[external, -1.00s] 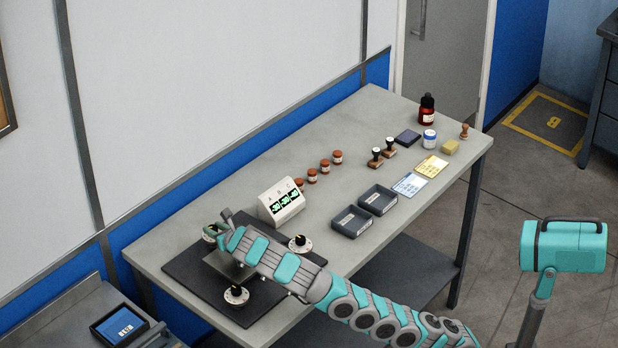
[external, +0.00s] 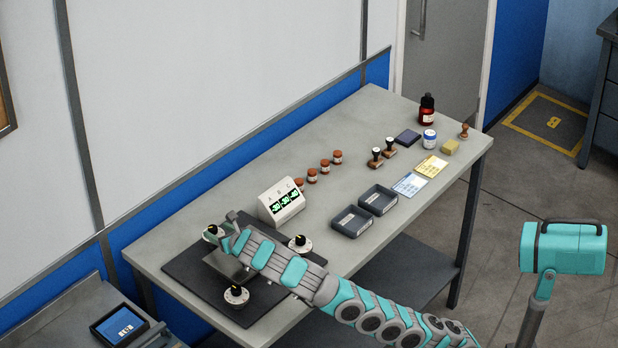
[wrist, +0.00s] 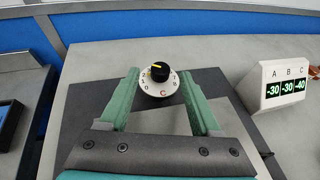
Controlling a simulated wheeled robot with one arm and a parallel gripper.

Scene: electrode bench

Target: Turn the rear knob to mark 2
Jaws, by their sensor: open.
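The rear knob (wrist: 160,72) is black on a round white dial (wrist: 161,90) marked C, with numbers round its rim. Its yellow pointer line is turned to the upper left in the wrist view; the exact number under it is too small to read. In the external view the knob (external: 212,231) stands at the wall side of the dark mat. My gripper (wrist: 160,76) is open and empty, its green fingers to the left and right of the dial in the wrist view. In the external view my gripper (external: 229,236) is just right of the knob, apart from it.
Two more knobs stand on the dark mat (external: 185,268), one to the right (external: 300,243) and one in front (external: 236,294). A white display (external: 281,202) reads -30, -30, -40 under A, B, C. Trays (external: 350,221), stamps and jars stand farther right.

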